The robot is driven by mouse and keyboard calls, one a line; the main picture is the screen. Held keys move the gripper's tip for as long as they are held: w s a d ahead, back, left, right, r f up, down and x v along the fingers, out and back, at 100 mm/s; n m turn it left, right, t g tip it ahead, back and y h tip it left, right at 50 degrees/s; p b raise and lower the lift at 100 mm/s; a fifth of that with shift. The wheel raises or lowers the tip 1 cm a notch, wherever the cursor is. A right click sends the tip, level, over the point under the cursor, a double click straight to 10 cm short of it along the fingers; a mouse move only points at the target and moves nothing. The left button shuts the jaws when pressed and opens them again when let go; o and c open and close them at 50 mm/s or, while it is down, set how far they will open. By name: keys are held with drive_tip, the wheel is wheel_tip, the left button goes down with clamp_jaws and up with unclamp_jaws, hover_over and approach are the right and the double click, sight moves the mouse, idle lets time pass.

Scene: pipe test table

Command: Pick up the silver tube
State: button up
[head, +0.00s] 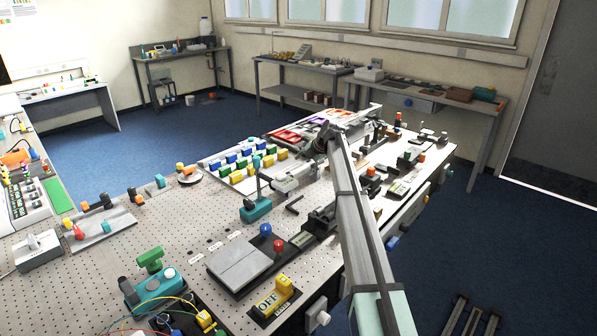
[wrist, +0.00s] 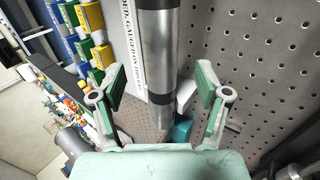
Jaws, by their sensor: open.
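The silver tube (wrist: 160,50) is a shiny metal cylinder with dark bands, and it shows in the wrist view, running down from the top edge. My gripper (wrist: 160,88) is open, with one green-padded finger on each side of the tube. Gaps show between the tube and both fingers, so it is not gripped. A teal block (wrist: 182,129) and a pale grey part show beside the tube's lower end, partly hidden by my gripper. In the head view I cannot clearly pick out the tube or my fingertips.
A white printed board (wrist: 127,40) with blue, yellow and green blocks (wrist: 90,17) lies left of the tube. Perforated tabletop (wrist: 260,60) is bare to its right.

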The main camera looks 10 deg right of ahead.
sight(301, 169)
drive_tip(key=p+x, duration=0.2)
drive_tip(key=x, duration=0.2)
drive_tip(key=shift+a+r, duration=0.1)
drive_tip(key=shift+w+a+f+p, duration=0.2)
drive_tip(key=shift+f+p, duration=0.15)
drive_tip(key=shift+f, duration=0.15)
clamp_jaws()
